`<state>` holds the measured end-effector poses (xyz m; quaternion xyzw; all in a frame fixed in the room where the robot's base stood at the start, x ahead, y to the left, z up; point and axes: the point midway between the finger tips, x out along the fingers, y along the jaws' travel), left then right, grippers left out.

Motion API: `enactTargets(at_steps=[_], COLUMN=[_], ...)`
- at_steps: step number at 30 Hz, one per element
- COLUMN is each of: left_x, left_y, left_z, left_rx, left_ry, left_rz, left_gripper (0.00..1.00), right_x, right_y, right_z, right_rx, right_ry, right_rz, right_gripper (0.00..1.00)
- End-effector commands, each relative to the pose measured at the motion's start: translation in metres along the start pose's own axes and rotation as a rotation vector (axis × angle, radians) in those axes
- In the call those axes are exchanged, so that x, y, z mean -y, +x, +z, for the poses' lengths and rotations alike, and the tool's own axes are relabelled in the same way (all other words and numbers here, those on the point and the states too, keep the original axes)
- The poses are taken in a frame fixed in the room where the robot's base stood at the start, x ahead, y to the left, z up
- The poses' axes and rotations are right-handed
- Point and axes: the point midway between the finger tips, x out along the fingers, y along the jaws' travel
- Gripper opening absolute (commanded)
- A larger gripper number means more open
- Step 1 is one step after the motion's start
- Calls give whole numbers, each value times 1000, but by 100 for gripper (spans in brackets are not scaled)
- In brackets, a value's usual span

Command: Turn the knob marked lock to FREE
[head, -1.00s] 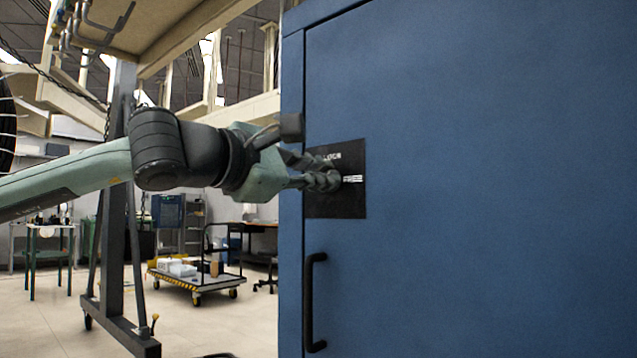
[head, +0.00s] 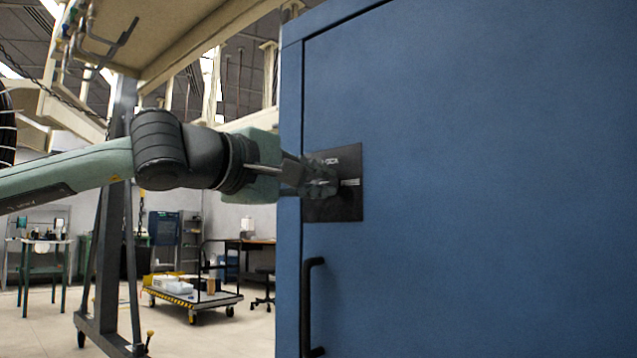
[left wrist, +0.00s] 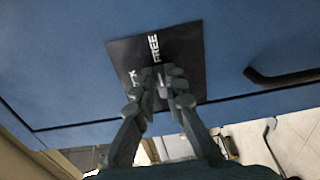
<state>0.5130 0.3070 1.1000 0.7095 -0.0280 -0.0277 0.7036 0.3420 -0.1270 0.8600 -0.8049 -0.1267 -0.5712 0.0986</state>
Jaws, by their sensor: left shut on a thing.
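A black plate (head: 347,205) is set on the blue cabinet door. It also shows in the left wrist view (left wrist: 188,35), with white FREE lettering and a second, partly hidden word. My left gripper (head: 322,183) reaches the plate from the left. In the left wrist view the fingers (left wrist: 158,88) close on the knob at the plate's middle. The knob is mostly hidden between the fingertips, so its exact pointing is hard to tell. My right gripper is not in view.
The blue cabinet door (head: 490,180) fills the right side. A black bar handle (head: 308,310) stands out below the plate. Behind are a grey post frame (head: 113,230), a loaded trolley (head: 190,300) and a work table (head: 40,243).

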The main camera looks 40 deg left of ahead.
Motion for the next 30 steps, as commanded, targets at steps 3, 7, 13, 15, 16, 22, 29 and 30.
enactTargets(at_steps=[3, 7, 13, 15, 16, 22, 29, 30], left_x=[0, 0, 0, 0, 0, 0, -1, -1], left_y=[0, 0, 0, 0, 0, 0, -6, -10], left_z=[0, 0, 0, 0, 0, 0, 0, 0], left_rx=[1, 1, 0, 0, 0, 0, 0, 0], left_ry=[9, 10, 9, 9, 9, 7, 6, 5], left_rz=[1, 1, 0, 0, 0, 0, 3, 5], left_gripper=[0, 0, 17, 26, 30, 32, 32, 32], right_x=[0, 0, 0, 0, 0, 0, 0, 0], right_y=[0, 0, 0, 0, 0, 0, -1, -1], right_z=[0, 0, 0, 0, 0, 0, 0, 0], right_rx=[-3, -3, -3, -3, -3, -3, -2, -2], right_ry=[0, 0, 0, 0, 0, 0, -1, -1], right_rz=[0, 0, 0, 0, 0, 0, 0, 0], right_gripper=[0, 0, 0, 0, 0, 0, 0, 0])
